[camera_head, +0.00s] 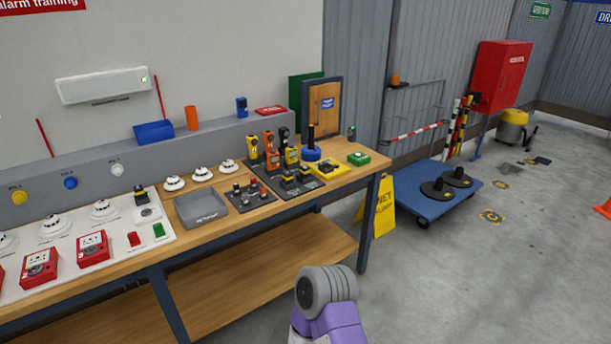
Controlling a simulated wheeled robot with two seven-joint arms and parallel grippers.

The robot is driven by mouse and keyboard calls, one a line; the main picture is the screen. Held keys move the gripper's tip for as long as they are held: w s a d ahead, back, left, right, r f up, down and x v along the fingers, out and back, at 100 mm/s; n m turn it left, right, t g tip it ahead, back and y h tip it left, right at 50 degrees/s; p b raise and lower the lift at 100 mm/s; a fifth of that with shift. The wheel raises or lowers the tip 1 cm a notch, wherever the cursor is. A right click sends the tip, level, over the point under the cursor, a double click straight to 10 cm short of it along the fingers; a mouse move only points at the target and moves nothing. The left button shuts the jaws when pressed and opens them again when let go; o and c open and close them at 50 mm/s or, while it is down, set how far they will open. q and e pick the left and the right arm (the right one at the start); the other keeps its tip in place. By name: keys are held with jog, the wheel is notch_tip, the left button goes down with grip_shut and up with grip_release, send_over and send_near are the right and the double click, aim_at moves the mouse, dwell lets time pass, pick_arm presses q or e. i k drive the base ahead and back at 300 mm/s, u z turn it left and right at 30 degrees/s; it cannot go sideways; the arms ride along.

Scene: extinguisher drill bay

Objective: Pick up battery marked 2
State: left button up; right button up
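Several small battery-like pieces (253,188), dark and red with pale parts, stand on a dark mat (262,202) on the wooden workbench. Their markings are too small to read, so I cannot tell which one is marked 2. To the right, a second dark mat (314,186) holds a few black and yellow pieces (304,173). Neither of my grippers shows in the head view. Only a purple and grey link of my own arm shows at the bottom centre, well in front of the bench and apart from it.
A grey tray (180,208) stands left of the battery mat. Orange and yellow handheld devices (272,158) stand close behind. A white panel (70,262) with red call points fills the bench's left. A yellow wet-floor sign (384,208) and a blue trolley (434,203) stand right; floor at front right is clear.

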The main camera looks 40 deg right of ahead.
aim_at(140, 193)
jog(key=u, duration=0.55)
jog(key=k, duration=1.25)
jog(key=z, duration=0.6)
jog(key=i, duration=0.9)
jog(key=z, duration=0.6)
jog(key=i, duration=1.25)
jog(key=u, duration=0.8)
